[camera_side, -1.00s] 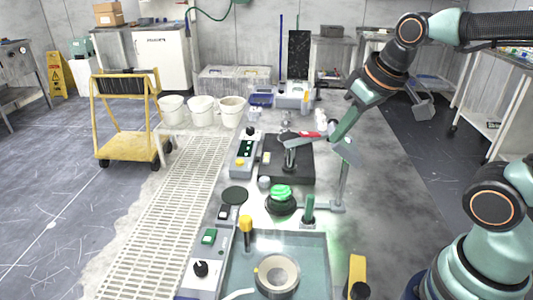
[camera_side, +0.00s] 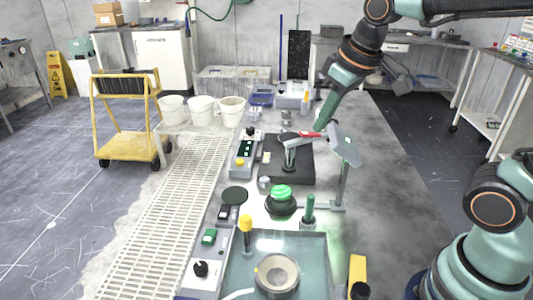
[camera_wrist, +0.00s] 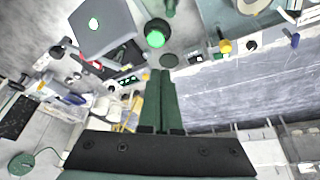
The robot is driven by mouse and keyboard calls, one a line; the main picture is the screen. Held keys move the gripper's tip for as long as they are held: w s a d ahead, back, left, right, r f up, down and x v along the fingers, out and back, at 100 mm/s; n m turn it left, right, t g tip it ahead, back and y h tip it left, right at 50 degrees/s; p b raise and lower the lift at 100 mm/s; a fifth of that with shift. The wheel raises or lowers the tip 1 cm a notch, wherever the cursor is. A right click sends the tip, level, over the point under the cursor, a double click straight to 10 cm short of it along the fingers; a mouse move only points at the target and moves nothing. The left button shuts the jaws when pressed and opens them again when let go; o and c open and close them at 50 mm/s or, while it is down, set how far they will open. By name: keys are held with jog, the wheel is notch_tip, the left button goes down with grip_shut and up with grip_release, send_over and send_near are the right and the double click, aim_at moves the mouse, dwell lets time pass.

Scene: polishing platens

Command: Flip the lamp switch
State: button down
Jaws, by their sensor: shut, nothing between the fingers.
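A grey lamp head (camera_side: 345,146) on a post (camera_side: 341,185) leans over the right side of the bench. In the wrist view the lamp head (camera_wrist: 104,28) is at the upper left, with a small green-white spot on its face. A small dark rocker box (camera_side: 224,212) sits left of the glowing green-topped round unit (camera_side: 281,192); I cannot tell which control is the lamp switch. My gripper (camera_side: 320,128) is shut and empty, in the air behind and left of the lamp head. In the wrist view my gripper (camera_wrist: 161,74) points toward the green-topped unit (camera_wrist: 155,39), apart from it.
A control box (camera_side: 243,152) and a black plate (camera_side: 300,168) with a red-topped device lie near the gripper. A yellow-capped post (camera_side: 246,228) and a basin (camera_side: 312,250) are in front. Buckets (camera_side: 201,110) stand behind left. The bench's right side is mostly clear.

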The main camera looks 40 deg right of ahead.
jog(key=w+a+f+n+g, duration=0.1)
jog(key=w+a+n+g, duration=0.15)
jog(key=w+a, duration=0.5)
jog(key=n+g, duration=0.2)
jog(key=n, duration=0.3)
send_over(227, 207)
notch_tip(227, 207, down, 8)
jog(key=shift+a+m, duration=0.1)
jog(key=shift+m, duration=0.15)
jog(key=shift+f, duration=0.1)
notch_tip(227, 207, down, 14)
jog(key=shift+r, duration=0.1)
jog(key=shift+f, duration=0.3)
